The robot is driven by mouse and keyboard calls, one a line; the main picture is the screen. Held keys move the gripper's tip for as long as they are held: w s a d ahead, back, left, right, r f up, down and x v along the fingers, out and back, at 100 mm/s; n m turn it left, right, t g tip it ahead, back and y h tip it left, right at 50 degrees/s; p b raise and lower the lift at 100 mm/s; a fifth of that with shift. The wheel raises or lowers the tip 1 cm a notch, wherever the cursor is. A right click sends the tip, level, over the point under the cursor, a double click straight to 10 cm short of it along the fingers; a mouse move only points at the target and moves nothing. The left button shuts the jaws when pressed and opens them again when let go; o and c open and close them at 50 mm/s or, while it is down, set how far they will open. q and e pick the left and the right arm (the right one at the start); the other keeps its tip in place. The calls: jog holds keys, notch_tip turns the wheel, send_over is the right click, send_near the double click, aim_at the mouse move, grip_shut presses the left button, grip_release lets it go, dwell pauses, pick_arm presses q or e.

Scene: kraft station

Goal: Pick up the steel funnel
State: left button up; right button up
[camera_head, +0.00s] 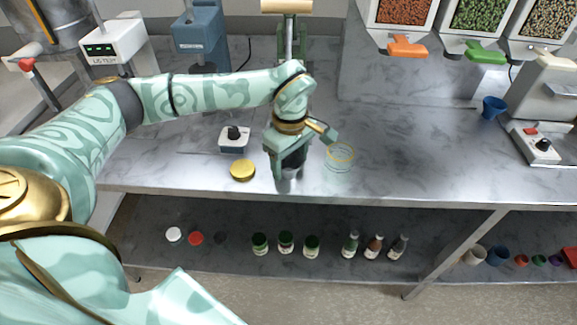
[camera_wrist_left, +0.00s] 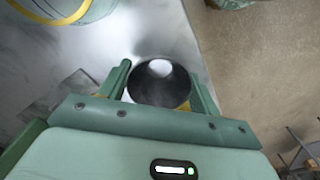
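The steel funnel (camera_wrist_left: 160,83) shows in the left wrist view as a dark round mouth with a bright hole inside. In the head view it is a small dark shape (camera_head: 293,158), mostly hidden by my left gripper (camera_head: 288,162) near the table's front edge. In the wrist view the two fingers of my left gripper (camera_wrist_left: 162,88) stand on either side of the funnel, very close to its rim. I cannot tell whether they press on it. My right gripper is not in view.
A blue cup (camera_head: 494,107) stands farther right. Several jars and bottles sit on the lower shelf (camera_head: 330,262).

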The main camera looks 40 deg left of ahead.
pick_arm(q)
jog(key=shift+c, duration=1.4)
